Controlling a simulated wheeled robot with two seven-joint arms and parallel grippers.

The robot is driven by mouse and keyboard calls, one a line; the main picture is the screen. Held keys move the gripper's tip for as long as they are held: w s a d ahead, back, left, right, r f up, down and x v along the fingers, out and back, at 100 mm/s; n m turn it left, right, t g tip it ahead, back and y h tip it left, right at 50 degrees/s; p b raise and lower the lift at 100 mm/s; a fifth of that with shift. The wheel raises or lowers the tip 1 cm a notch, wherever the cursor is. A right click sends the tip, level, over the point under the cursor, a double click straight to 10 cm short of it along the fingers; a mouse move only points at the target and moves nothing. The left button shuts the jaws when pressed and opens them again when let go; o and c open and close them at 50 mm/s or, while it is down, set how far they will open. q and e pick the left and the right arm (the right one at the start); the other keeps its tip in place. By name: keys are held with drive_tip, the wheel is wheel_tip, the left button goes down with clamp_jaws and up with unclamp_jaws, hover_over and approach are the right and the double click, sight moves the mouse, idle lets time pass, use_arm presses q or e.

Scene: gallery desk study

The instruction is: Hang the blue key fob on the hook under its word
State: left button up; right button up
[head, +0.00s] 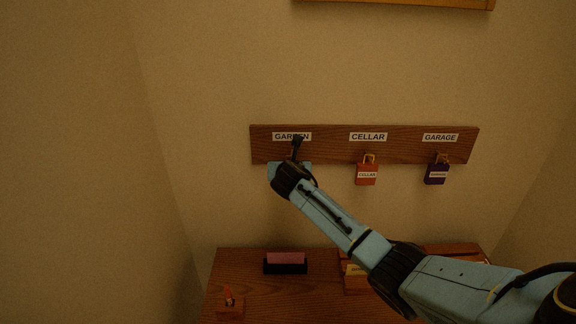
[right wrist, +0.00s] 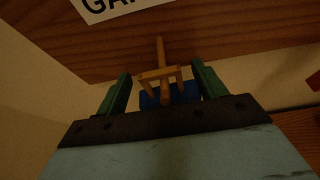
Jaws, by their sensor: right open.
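My right gripper (head: 297,146) is at the hook under the word GARDEN on the wooden board (head: 330,146). In the right wrist view, its two green fingers (right wrist: 163,78) stand apart, one on each side of a brass-coloured loop. The blue key fob (right wrist: 150,100) shows below this loop, mostly hidden behind the gripper body. The brass hook (right wrist: 161,52) comes out from the board and meets the loop. The loop looks to hang on it, with gaps to both fingers. In the head view my gripper hides the fob. My left gripper is out of view.
An orange-red fob (head: 367,175) hangs under CELLAR and a purple fob (head: 436,174) under GARAGE, right of my gripper. Wall left of the board is clear.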

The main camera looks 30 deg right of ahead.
drive_tip(key=shift+s+d+r, duration=0.15)
drive_tip(key=shift+d, duration=0.35)
drive_tip(key=a+v, duration=0.1)
drive_tip(key=v, duration=1.2)
drive_tip(key=shift+a, duration=0.1)
